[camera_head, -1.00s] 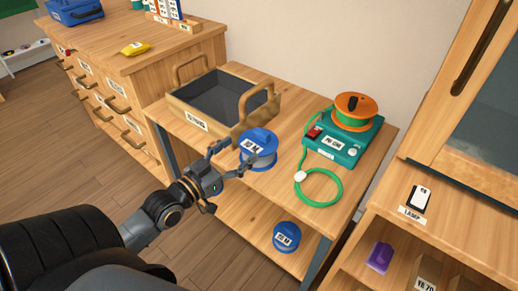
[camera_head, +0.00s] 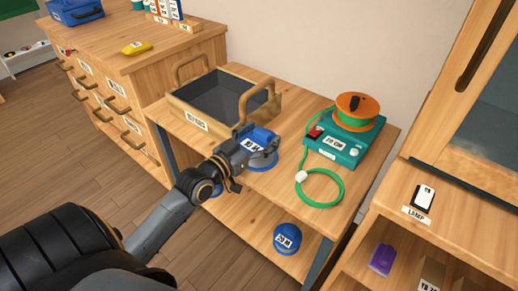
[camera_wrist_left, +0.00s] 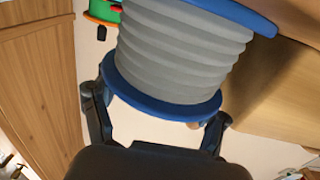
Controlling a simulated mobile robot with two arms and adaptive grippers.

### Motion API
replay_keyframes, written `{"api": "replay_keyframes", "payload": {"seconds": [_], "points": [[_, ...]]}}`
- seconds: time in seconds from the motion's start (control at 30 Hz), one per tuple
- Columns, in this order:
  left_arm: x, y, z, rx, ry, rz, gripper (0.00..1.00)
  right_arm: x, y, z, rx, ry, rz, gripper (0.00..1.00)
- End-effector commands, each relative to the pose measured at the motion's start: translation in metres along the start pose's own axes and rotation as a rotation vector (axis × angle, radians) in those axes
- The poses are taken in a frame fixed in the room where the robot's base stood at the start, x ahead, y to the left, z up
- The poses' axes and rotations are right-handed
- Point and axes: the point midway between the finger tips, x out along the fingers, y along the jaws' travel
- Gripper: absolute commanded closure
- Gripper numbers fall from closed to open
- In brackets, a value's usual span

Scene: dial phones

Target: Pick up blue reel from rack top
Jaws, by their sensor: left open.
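The blue reel (camera_head: 262,150) stands on the wooden rack top, between the handled box and the green device. My left gripper (camera_head: 247,147) is right at it and covers part of its near side and label. In the left wrist view the reel's grey ribbed drum (camera_wrist_left: 180,50) and blue flanges fill the upper middle. The open fingers (camera_wrist_left: 157,112) of my left gripper lie on both sides of the flange nearer the gripper. I cannot tell whether they touch it. My right gripper is not in view.
A wooden box (camera_head: 192,122) with two handles stands left of the reel. A teal device (camera_head: 336,151) with an orange reel (camera_head: 354,107) and green cable (camera_head: 320,204) is at the right. Another blue reel (camera_head: 287,238) sits on the lower shelf.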

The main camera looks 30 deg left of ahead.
Motion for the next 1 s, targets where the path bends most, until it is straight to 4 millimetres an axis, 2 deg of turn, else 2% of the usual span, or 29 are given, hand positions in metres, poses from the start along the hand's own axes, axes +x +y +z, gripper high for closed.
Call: {"api": "replay_keyframes", "payload": {"seconds": [0.07,0.1,0.43,0.47,0.77,1.0], "points": [[0.0,0.0,0.0,0.0,0.0,0.0,0.26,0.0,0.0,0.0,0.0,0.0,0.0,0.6],[0.0,0.0,0.0,0.0,0.0,0.0,0.31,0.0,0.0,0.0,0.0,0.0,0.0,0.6],[0.0,0.0,0.0,0.0,0.0,0.0,0.98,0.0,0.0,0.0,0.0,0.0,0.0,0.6],[-0.001,0.0,0.0,0.0,0.0,0.0,1.0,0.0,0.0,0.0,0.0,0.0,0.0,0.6],[0.0,0.0,-0.004,0.001,0.006,0.0,1.0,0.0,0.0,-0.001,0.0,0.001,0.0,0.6],[0.0,0.0,-0.025,0.003,0.008,0.001,1.0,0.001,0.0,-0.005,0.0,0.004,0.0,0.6]]}}
